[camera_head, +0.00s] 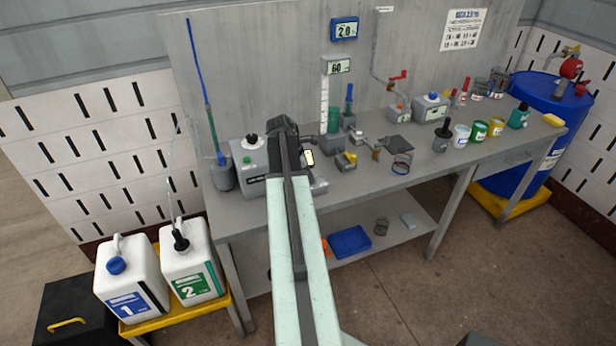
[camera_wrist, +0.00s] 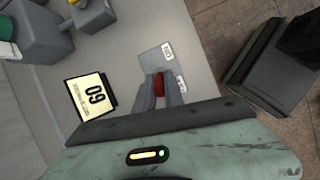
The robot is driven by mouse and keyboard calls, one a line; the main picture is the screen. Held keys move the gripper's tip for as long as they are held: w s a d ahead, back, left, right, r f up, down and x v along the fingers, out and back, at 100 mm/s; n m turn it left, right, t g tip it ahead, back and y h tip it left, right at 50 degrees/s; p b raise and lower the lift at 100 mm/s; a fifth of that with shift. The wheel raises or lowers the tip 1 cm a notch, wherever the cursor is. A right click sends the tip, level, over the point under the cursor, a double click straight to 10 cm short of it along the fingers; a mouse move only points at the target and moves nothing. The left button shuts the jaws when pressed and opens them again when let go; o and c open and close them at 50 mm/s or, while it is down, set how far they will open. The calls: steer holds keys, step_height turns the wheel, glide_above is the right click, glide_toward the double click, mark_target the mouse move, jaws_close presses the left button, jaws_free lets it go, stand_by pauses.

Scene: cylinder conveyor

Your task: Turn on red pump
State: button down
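A red pump (camera_head: 571,68) sits on top of the blue barrel (camera_head: 548,100) at the far right of the head view. In the wrist view, my gripper (camera_wrist: 160,80) points down at a grey plate (camera_wrist: 160,58) with small white labels. A small red part (camera_wrist: 159,85) shows between the two fingers. The fingers are a little apart, and I cannot tell whether they press on the red part or only stand beside it. In the head view my arm reaches over the bench's left half and hides the fingertips.
The grey workbench (camera_head: 330,200) holds several devices, cans and bottles. Two white canisters (camera_head: 130,280) (camera_head: 192,262) stand in a yellow tray at left. A blue tray (camera_head: 350,242) lies on the lower shelf.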

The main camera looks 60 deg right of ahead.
mark_target(318, 181)
steer(key=shift+d+r+y+p, duration=0.1)
steer(key=shift+y+p, duration=0.2)
steer(key=shift+s+d+r+t+y+p, duration=0.15)
steer(key=shift+s+t+y+p, duration=0.05)
steer(key=shift+t+y+p, duration=0.25)
steer(key=shift+s+d+t+y+p, duration=0.25)
steer(key=shift+d+t+y+p, duration=0.2)
steer(key=shift+t+y, duration=0.4)
steer(key=y, duration=0.1)
steer(key=t+y+b, duration=0.1)
steer(key=d+t+y, duration=0.1)
steer(key=shift+s+f+b, duration=0.3)
steer(key=shift+s+b, duration=0.05)
steer(key=shift+s, duration=0.05)
steer(key=shift+s+d+t+y+b, duration=0.15)
steer(key=shift+t+y+b, duration=0.5)
steer(key=shift+y, duration=0.25)
steer(key=shift+s, duration=0.1)
steer(key=c, duration=1.4)
jaws_free()
steer(key=shift+c, duration=0.2)
